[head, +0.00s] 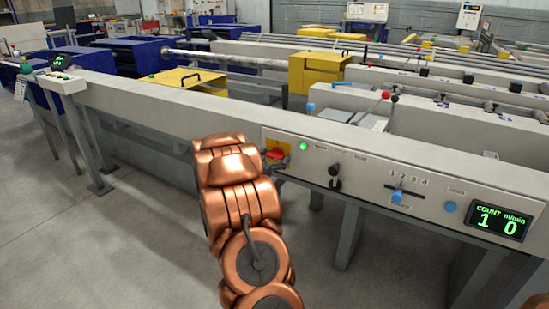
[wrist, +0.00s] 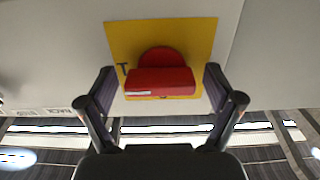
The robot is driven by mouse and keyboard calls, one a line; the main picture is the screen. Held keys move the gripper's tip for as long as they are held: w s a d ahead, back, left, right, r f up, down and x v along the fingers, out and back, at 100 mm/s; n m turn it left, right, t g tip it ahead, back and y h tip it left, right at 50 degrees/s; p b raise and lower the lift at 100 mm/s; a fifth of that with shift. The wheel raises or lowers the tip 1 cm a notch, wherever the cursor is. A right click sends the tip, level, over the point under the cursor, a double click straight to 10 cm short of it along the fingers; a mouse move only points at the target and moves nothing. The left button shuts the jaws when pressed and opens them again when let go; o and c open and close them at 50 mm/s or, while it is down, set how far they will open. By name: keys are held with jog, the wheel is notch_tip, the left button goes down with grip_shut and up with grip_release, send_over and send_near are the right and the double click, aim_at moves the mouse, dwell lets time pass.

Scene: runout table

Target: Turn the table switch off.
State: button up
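The table switch is a red rotary knob (head: 275,156) on a yellow plate (head: 286,147), set in the light grey front panel. My copper-coloured arm partly covers it in the head view. In the wrist view the red knob (wrist: 160,80) has its bar lying level across the yellow plate (wrist: 120,40). My gripper (wrist: 158,72) is open, with one dark finger to each side of the bar and a visible gap at both ends. Neither finger appears to touch it. My gripper is hidden behind my arm in the head view.
A lit green lamp (head: 303,146) sits right of the switch. Further along the panel are a black selector (head: 335,172), a blue-knobbed slider (head: 397,197), a blue button (head: 450,207) and a display (head: 499,221) showing 1 and 0. Table legs stand below.

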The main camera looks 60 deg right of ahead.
jog(key=c, duration=1.1)
jog(key=shift+r+n+p, duration=0.2)
jog(key=shift+n+p, duration=0.1)
jog(key=shift+p, duration=0.55)
jog(key=shift+r+n+p, duration=0.15)
jog(key=shift+n+p, duration=0.25)
jog(key=shift+p, duration=0.8)
jog(key=shift+o, duration=0.2)
jog(key=n+p, duration=0.4)
jog(key=p, duration=0.4)
jog(key=shift+r, duration=0.1)
jog(key=n+p, duration=0.2)
jog(key=p, duration=0.1)
jog(key=shift+p, duration=0.35)
jog(key=n+p, duration=0.5)
jog(key=p, duration=0.1)
jog(key=n+p, duration=0.2)
jog(key=n, duration=0.1)
jog(key=n+p, duration=0.2)
jog(key=shift+w+f, duration=0.1)
jog(key=shift+f, duration=0.15)
jog(key=shift+n, duration=0.4)
